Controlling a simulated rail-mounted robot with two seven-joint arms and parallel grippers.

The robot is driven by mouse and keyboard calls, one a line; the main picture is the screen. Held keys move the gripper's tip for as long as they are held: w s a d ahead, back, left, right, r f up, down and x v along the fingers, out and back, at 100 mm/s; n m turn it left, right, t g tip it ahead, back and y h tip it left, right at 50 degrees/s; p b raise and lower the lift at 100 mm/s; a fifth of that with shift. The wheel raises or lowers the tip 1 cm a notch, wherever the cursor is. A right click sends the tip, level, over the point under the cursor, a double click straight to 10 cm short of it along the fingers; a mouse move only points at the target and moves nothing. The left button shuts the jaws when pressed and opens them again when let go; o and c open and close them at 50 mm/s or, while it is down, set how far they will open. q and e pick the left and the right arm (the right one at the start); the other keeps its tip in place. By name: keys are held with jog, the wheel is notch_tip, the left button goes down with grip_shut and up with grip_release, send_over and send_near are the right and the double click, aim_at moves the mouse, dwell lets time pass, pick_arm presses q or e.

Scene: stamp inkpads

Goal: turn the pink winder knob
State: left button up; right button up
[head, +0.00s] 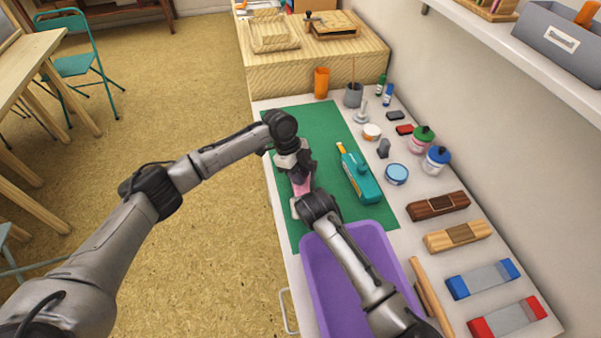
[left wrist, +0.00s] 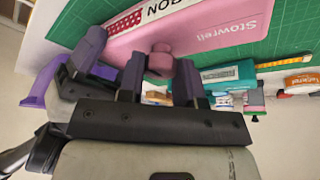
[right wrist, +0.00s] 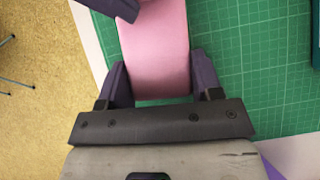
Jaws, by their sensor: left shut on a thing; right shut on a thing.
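A pink device (head: 302,187) marked "Stowrell" lies on the green cutting mat (head: 317,118), mostly covered by my grippers in the head view. In the left wrist view its long pink body (left wrist: 205,32) and round pink winder knob (left wrist: 160,60) show. My left gripper (left wrist: 158,78) has a finger on each side of the knob and is shut on it. My right gripper (right wrist: 160,82) is shut across the pink body (right wrist: 155,45), a finger along each side. A dark finger of my left gripper shows at the top of the right wrist view.
A teal tool (head: 360,178) lies on the mat, right of the grippers. A purple tray (head: 312,270) stands in front. Jars, small blocks and cases line the right side near the wall. A wooden box (head: 312,68) stands at the back. The mat's far part is clear.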

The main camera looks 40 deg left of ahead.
pick_arm(q)
jog(key=o, duration=0.9)
jog(key=shift+o, duration=0.2)
jog(key=shift+r, duration=0.1)
jog(key=v, duration=1.2)
pick_arm(e)
jog(key=o, duration=0.9)
jog(key=shift+o, duration=0.2)
